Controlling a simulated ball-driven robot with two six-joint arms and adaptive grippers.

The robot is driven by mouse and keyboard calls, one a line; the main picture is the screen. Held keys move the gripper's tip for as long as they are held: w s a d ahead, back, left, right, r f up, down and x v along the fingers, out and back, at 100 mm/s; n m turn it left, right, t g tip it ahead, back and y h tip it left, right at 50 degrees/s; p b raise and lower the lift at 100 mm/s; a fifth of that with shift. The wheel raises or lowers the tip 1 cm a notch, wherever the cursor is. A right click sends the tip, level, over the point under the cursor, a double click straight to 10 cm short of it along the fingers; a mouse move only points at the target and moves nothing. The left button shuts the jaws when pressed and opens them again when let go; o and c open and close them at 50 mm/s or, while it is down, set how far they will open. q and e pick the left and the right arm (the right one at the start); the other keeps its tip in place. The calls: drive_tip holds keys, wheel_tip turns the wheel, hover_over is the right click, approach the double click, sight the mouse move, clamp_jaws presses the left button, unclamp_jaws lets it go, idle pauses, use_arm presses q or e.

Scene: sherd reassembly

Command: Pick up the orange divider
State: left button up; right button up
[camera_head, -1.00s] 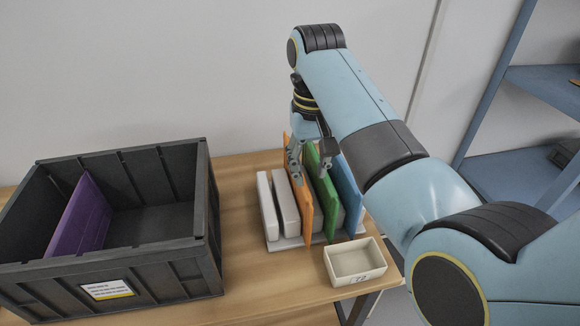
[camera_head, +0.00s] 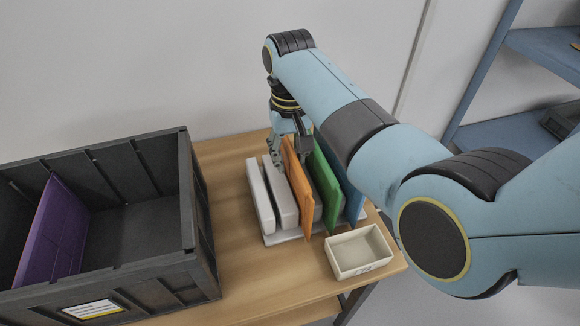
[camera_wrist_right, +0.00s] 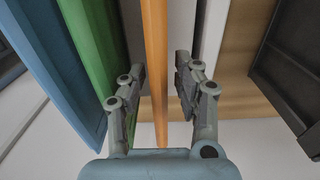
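The orange divider (camera_head: 299,190) stands upright in a rack (camera_head: 285,237), between a white slab on its left and the green divider (camera_head: 325,190) on its right. My right gripper (camera_head: 288,157) is at the divider's far upper part, with one finger on each side. In the right wrist view the orange divider (camera_wrist_right: 154,40) runs between the two open fingers (camera_wrist_right: 160,68), with a gap visible on each side. The green divider (camera_wrist_right: 92,45) is close beside the left finger there. My left gripper is not in view.
A blue divider (camera_head: 352,200) stands right of the green one. Two white slabs (camera_head: 260,195) stand on the left. A small cream box (camera_head: 358,253) is in front. A dark crate (camera_head: 183,205) holding a purple divider (camera_head: 55,232) is at left. Bare table lies between crate and rack.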

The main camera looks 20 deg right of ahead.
sight(290, 174)
wheel_tip(290, 174, down, 3)
drive_tip(key=shift+w+f, duration=0.1)
drive_tip(key=shift+f, duration=0.05)
drive_tip(key=shift+c, duration=0.4)
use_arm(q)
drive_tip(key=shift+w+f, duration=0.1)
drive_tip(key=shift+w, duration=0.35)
use_arm(e)
clamp_jaws()
